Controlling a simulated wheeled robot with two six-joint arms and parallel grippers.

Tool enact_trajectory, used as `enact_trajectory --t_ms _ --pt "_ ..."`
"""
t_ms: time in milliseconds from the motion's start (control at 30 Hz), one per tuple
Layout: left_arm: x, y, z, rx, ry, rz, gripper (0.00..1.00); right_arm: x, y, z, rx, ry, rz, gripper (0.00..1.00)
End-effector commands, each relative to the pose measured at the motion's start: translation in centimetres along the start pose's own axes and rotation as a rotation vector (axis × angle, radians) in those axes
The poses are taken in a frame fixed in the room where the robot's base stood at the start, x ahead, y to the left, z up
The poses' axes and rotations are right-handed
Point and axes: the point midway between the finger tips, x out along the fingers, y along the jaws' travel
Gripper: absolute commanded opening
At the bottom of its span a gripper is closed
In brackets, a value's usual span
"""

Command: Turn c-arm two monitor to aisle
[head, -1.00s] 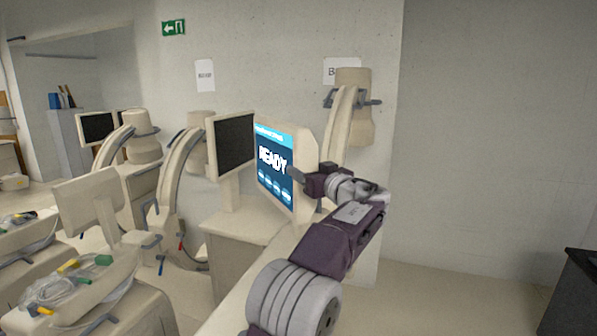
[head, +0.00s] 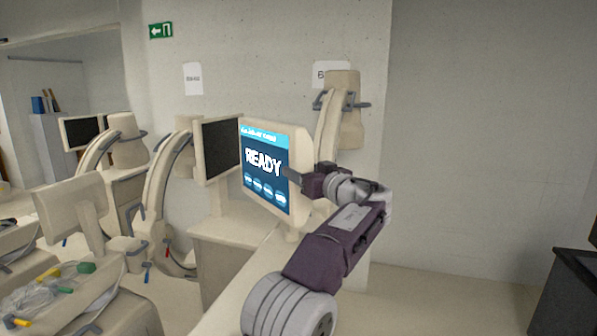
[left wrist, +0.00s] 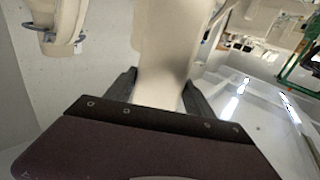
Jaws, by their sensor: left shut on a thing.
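The c-arm monitor with the lit READY screen (head: 264,165) stands on a cream cart, its screen facing left and toward me. A cream c-arm (head: 328,115) rises right behind it. My left gripper (head: 306,179) is at the monitor's right edge, shut on it. In the left wrist view the gripper's dark fingers (left wrist: 160,92) lie on both sides of a cream part of the monitor (left wrist: 163,70). The fingertips are partly hidden behind that part. My right gripper does not show.
A second monitor with a dark screen (head: 221,147) stands just left of the lit one. Further cream carts with monitors and c-arms fill the left, one with coiled tubing (head: 45,300). A dark cabinet (head: 575,290) is at the right edge. The floor between is clear.

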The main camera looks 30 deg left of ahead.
Motion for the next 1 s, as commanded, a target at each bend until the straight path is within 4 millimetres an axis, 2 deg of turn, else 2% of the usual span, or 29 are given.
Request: enact_trajectory --t_ms 33,600,633,700,1000 --pt "-0.17 0.69 0.18 0.001 -0.001 0.021 0.00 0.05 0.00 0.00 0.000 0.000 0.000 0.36" --pt "-0.33 0.82 0.03 0.001 0.002 0.022 0.00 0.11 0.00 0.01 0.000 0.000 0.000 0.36" --pt "-0.33 0.82 0.02 0.001 0.002 0.022 0.65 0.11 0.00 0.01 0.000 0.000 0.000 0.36" --pt "-0.31 0.79 0.00 0.001 0.002 0.021 0.81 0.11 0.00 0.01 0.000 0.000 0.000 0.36" --pt "-0.24 0.70 0.04 0.001 0.001 0.020 0.81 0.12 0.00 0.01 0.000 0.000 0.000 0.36"
